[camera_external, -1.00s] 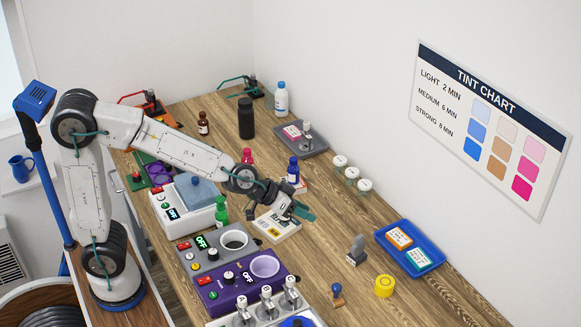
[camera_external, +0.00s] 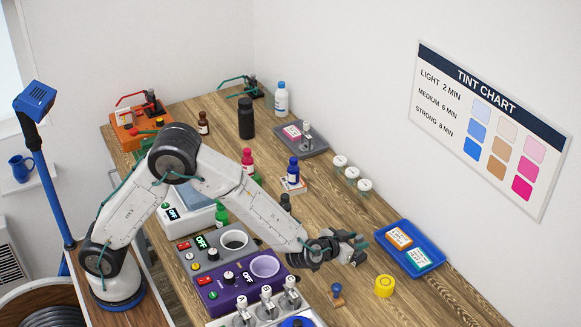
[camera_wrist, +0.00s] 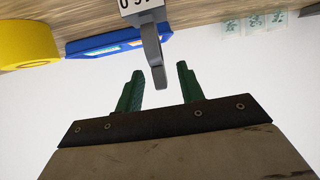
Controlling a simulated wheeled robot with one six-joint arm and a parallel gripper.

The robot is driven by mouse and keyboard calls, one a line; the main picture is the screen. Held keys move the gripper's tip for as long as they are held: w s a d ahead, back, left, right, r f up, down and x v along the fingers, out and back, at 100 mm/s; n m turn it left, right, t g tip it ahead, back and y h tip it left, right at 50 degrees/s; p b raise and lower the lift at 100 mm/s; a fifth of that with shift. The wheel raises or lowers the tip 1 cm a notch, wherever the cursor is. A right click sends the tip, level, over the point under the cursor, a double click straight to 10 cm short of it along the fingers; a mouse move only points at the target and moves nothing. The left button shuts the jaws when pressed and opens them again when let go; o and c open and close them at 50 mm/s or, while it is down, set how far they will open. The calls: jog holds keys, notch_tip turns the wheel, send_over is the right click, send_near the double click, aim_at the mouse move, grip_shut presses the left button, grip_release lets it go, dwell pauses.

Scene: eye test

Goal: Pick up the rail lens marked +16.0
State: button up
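The grey rail lens (camera_wrist: 153,55) shows in the wrist view with a white label (camera_wrist: 140,8), upside down and cut by the top edge; its visible characters look like part of 16.0. Its narrow grey end lies between the two green fingers of my gripper (camera_wrist: 160,68), with a gap on each side. My gripper is open. In the external view my gripper (camera_external: 362,247) is low over the right part of the bench and hides the lens there.
A blue tray (camera_external: 431,270) with two cards lies right of my gripper. A yellow roll (camera_external: 385,286) and a blue-topped stamp (camera_external: 337,293) lie in front. Three white-capped jars (camera_external: 352,173) stand behind. The wall with the tint chart (camera_external: 490,130) borders the bench.

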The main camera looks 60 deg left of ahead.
aim_at(364, 240)
jog(key=x, duration=0.3)
jog(key=shift+w, duration=0.3)
grip_shut()
